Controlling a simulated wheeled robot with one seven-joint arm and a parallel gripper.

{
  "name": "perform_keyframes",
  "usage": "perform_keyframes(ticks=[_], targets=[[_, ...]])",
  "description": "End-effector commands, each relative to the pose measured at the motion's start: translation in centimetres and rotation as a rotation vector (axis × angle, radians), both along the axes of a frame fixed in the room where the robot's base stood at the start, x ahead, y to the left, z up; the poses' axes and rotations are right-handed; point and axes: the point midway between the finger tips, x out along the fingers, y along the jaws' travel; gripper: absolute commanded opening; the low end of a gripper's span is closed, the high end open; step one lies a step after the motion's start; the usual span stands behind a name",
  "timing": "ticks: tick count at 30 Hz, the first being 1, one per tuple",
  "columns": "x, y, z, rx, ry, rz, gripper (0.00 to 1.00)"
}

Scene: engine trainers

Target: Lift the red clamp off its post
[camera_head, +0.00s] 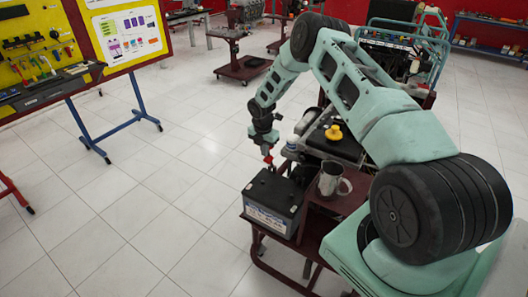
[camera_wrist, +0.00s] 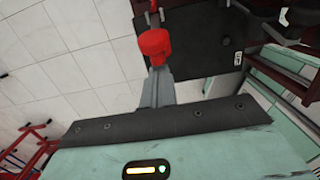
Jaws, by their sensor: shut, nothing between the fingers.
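The red clamp (camera_head: 268,159) stands at the far left corner of the top of a black battery (camera_head: 272,194). In the wrist view the red clamp (camera_wrist: 154,44) is close up, against the dark battery top (camera_wrist: 205,35). Its post is hidden under the clamp. My gripper (camera_head: 265,148) points down just above the clamp. In the wrist view my gripper's grey fingers (camera_wrist: 159,75) are together, with their tips at the near side of the clamp and nothing between them. I cannot tell whether they touch it.
The battery sits on a dark red cart (camera_head: 277,262). A yellow knob (camera_head: 333,132) and a white-and-blue item (camera_head: 292,143) are behind.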

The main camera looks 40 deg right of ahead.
Motion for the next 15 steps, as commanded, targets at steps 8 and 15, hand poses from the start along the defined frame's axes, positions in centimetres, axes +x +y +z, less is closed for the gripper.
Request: perform_keyframes(ticks=[8,15], targets=[[0.4,-1.1,0.6,-0.016,-0.014,-0.005,0.0],[0.4,-1.2,2.3,-0.019,-0.017,-0.007,0.0]])
